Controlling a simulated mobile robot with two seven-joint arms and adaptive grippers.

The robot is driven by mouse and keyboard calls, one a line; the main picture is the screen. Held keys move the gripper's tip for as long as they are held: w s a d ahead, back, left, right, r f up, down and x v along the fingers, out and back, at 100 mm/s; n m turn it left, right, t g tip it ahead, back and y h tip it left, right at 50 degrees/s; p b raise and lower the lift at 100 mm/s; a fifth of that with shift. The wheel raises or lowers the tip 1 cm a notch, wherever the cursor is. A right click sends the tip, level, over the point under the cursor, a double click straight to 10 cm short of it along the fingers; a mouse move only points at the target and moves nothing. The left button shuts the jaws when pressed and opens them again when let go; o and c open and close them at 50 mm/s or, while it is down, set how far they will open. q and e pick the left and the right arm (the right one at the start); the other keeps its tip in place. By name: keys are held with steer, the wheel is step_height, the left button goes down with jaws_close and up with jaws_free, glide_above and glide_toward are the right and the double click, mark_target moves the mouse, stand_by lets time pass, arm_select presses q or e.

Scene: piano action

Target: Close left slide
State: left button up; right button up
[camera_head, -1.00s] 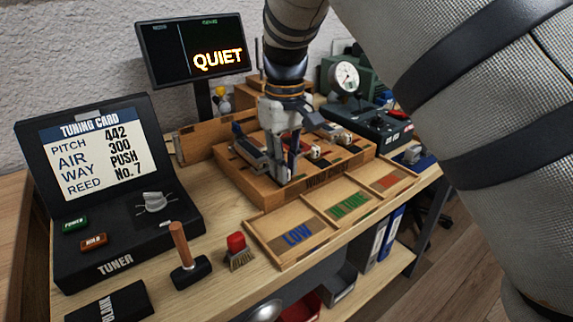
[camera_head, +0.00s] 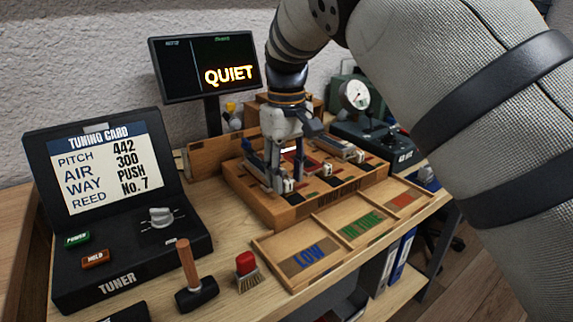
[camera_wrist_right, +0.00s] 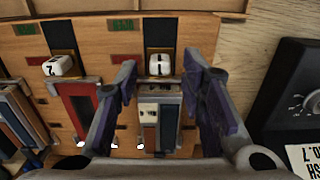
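The wooden wind chest (camera_head: 345,203) stands on the bench with several slides in it. My right gripper (camera_head: 279,184) is over its left part, fingers pointing down. In the right wrist view the same gripper (camera_wrist_right: 161,78) is open, with a finger on each side of the left slide (camera_wrist_right: 158,117). A white block marked 1 (camera_wrist_right: 161,65) sits at this slide's end, between the fingertips. I cannot tell whether the fingers touch it. A block marked 2 (camera_wrist_right: 58,66) lies left of it, beside a red channel (camera_wrist_right: 82,108). My left gripper is not in view.
The tuner (camera_head: 130,268), a hammer (camera_head: 192,275) and a brush (camera_head: 247,270) stand left and in front.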

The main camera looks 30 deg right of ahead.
step_height(320, 180, up, 12)
steer(key=shift+f, duration=0.2)
stand_by(0.4)
